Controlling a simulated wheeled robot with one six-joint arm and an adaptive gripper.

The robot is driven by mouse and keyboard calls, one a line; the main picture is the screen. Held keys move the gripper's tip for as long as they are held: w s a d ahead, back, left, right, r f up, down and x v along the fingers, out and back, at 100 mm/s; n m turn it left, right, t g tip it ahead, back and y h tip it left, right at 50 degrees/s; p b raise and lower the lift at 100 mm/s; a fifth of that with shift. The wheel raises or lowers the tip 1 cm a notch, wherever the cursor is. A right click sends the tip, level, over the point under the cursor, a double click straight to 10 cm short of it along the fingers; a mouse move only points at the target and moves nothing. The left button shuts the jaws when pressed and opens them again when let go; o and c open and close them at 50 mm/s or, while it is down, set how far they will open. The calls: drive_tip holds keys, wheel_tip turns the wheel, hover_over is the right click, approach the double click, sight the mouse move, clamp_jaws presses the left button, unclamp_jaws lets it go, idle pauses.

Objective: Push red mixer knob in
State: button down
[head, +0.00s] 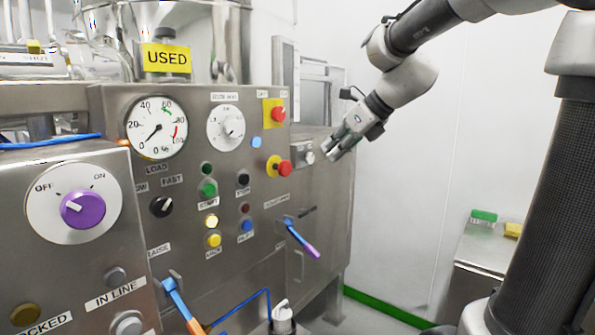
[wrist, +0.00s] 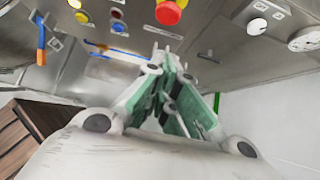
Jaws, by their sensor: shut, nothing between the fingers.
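Two red knobs with yellow backing show on the steel control panel in the head view: an upper one (head: 278,114) and a lower one (head: 284,168). Their labels are too small to read, so I cannot tell which is the mixer's. One red knob (wrist: 168,12) is at the top of the wrist view, beyond my fingertips. My gripper (head: 331,153) is shut and empty, to the right of both red knobs in the head view. It also shows in the wrist view (wrist: 165,52), with the fingers together and apart from the red knob.
The panel carries a gauge (head: 156,128), a white dial (head: 226,128), and coloured buttons. A blue and purple lever (head: 302,240) sticks out below. A purple switch (head: 83,208) is at left. A steel cabinet (head: 480,255) stands at right; open floor lies between.

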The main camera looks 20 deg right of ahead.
sight(288, 172)
drive_tip(key=shift+f, duration=0.1)
drive_tip(key=w+a+r+x, duration=0.1)
drive_tip(key=r+x, duration=0.1)
drive_tip(key=x, duration=1)
drive_tip(key=shift+w+a+f, duration=0.15)
drive_tip(key=shift+w+a, duration=0.15)
drive_tip(key=shift+w, duration=0.25)
drive_tip(key=shift+w+a, duration=0.6)
drive_tip(key=shift+w, duration=0.25)
